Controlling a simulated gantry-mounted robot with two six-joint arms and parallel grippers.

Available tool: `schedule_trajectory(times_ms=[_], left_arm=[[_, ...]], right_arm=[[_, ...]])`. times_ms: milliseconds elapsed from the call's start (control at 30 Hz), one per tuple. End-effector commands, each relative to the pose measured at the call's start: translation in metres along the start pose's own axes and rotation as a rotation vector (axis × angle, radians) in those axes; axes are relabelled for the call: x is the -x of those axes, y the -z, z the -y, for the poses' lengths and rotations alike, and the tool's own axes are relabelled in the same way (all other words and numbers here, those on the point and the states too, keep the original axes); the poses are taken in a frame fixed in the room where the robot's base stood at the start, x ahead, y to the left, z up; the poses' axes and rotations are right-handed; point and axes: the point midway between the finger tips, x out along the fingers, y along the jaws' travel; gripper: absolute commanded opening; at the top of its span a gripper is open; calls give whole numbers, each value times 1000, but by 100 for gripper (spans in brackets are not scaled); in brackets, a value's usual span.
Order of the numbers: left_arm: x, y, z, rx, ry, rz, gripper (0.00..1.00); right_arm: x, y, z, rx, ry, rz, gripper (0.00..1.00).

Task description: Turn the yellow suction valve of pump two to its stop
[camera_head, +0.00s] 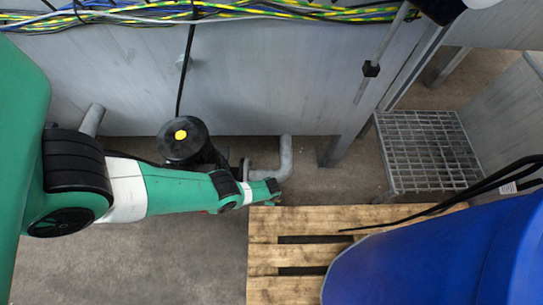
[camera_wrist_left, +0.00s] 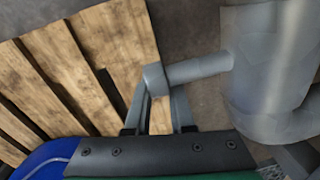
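I cannot make out a yellow valve handle in either view. A black round-topped unit with a yellow spot (camera_head: 183,140) stands behind my left arm in the head view; I cannot tell whether it is pump two. A bent grey pipe (camera_head: 284,160) runs beside it. My left gripper (camera_head: 276,190) is at this pipe's lower end, by the pallet corner. In the left wrist view its two fingers (camera_wrist_left: 162,108) stand apart, with a grey stub with a blunt end (camera_wrist_left: 190,71) at their tips. I cannot tell whether they touch it. My right gripper is not in view.
A wooden pallet (camera_head: 262,255) lies below the gripper, with a blue drum (camera_head: 430,255) at right. A thick grey pipe (camera_wrist_left: 268,65) stands close to the fingers. A grated step (camera_head: 428,150) and a grey wall (camera_head: 270,85) with cables are behind. Bare floor is at lower left.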

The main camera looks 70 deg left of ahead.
Motion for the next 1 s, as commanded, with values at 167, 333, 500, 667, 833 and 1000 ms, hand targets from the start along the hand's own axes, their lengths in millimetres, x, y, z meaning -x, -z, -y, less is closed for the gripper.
schedule_trajectory(times_ms=[167, 333, 500, 667, 833, 1000], left_arm=[[0, 0, 0, 0, 0, 0, 0], [0, 0, 0, 0, 0, 0, 0], [0, 0, 0, 0, 0, 0, 0], [0, 0, 0, 0, 0, 0, 0], [0, 0, 0, 0, 0, 0, 0], [0, 0, 0, 0, 0, 0, 0]], right_arm=[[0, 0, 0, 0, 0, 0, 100], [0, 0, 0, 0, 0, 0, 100], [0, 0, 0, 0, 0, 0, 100], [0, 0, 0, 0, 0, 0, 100], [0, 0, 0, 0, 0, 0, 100], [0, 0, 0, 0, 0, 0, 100]])
